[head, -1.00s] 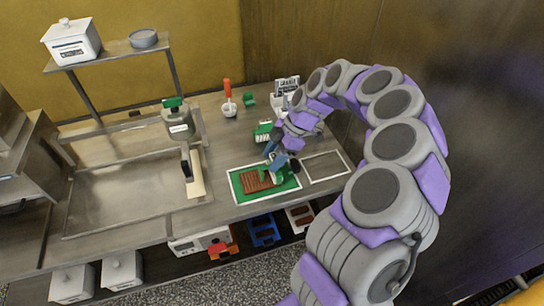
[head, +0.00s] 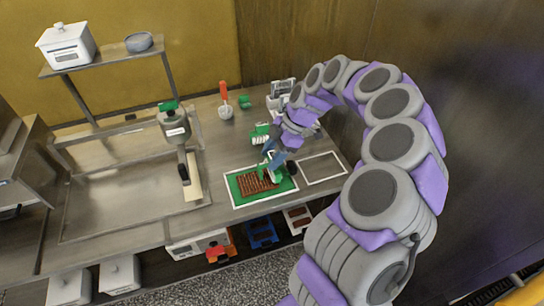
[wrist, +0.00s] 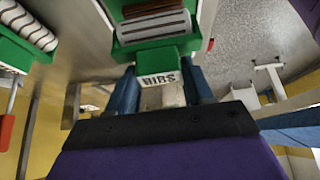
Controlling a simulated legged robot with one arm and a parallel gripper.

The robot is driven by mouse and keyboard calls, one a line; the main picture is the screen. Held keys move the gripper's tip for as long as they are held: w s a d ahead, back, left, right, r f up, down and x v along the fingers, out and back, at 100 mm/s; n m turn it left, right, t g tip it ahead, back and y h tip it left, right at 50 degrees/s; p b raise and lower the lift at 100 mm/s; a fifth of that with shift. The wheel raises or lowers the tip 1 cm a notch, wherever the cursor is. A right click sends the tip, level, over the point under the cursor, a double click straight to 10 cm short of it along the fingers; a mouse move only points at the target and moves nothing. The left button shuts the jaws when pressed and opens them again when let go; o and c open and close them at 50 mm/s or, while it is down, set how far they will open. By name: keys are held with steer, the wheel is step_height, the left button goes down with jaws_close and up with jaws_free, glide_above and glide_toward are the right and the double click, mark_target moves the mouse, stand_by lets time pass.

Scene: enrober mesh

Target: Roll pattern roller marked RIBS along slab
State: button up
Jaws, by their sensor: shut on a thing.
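The brown slab (head: 254,183) lies on a green mat (head: 233,190) with a white border in the head view, and dark lines show across it. My gripper (head: 272,160) is over the right end of the slab. In the wrist view my gripper's blue fingers (wrist: 160,88) are shut on the green holder of the pattern roller (wrist: 158,50), whose white label reads RIBS. In the head view the green roller (head: 282,173) is at the slab's right end, partly hidden by the gripper. I cannot tell whether it touches the slab.
Another green roller holder (head: 260,136) stands behind the mat, with a red-handled tool (head: 225,108) and a small green item (head: 244,102) further back. A white-outlined empty area (head: 322,168) is right of the mat. A green-topped post (head: 172,125) stands left.

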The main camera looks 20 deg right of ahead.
steer(key=shift+r+p, duration=0.7)
steer(key=shift+r, duration=2.05)
steer(key=shift+a, duration=0.1)
